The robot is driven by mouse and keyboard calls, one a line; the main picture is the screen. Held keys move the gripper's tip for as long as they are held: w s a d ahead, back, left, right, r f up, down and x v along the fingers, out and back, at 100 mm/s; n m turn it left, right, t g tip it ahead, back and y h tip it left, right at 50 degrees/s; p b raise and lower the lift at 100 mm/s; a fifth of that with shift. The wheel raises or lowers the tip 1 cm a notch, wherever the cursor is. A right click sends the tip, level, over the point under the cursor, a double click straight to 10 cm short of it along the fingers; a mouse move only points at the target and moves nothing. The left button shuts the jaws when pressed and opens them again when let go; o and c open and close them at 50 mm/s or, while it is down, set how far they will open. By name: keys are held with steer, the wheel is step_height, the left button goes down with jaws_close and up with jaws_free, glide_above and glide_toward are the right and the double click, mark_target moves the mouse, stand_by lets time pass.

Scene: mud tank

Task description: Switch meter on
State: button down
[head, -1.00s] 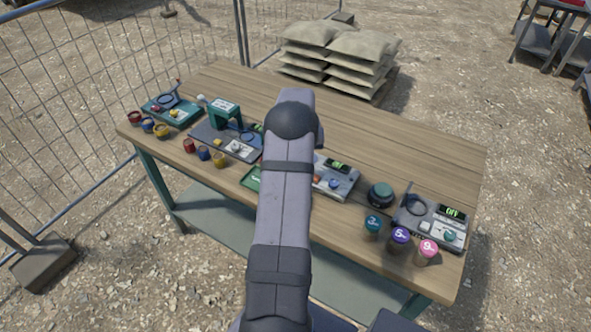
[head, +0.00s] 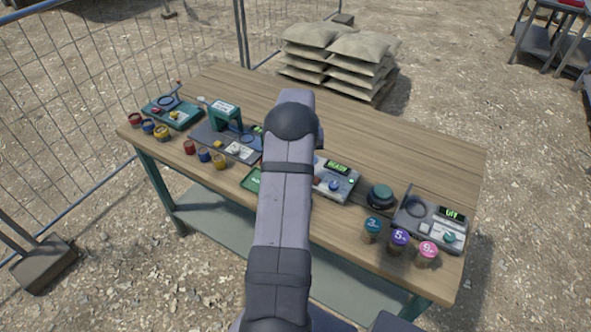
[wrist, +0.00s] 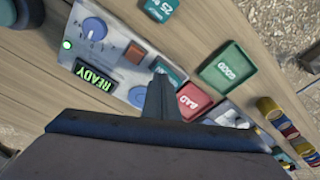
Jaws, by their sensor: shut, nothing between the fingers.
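A grey meter (wrist: 114,52) shows at the upper left of the wrist view. It has a blue knob (wrist: 95,28), a lit green lamp (wrist: 68,45), a display reading READY (wrist: 94,74), an orange-brown switch (wrist: 134,52) and a round blue button (wrist: 141,97). My gripper (wrist: 161,76) is shut and empty, its tips close to the switch; I cannot tell whether they touch. In the head view the meter (head: 345,192) stands mid-table, partly behind my arm, which hides my gripper.
A green GOOD tray (wrist: 229,69) and a red BAD tray (wrist: 186,99) lie beside the meter. At right, another device (head: 420,228) has a display reading OFF, near three numbered jars (head: 399,240). More devices and pots stand at left. The table's back (head: 410,130) is clear.

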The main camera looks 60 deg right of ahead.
steer(key=shift+r+p, duration=1.8)
steer(key=shift+r, duration=1.15)
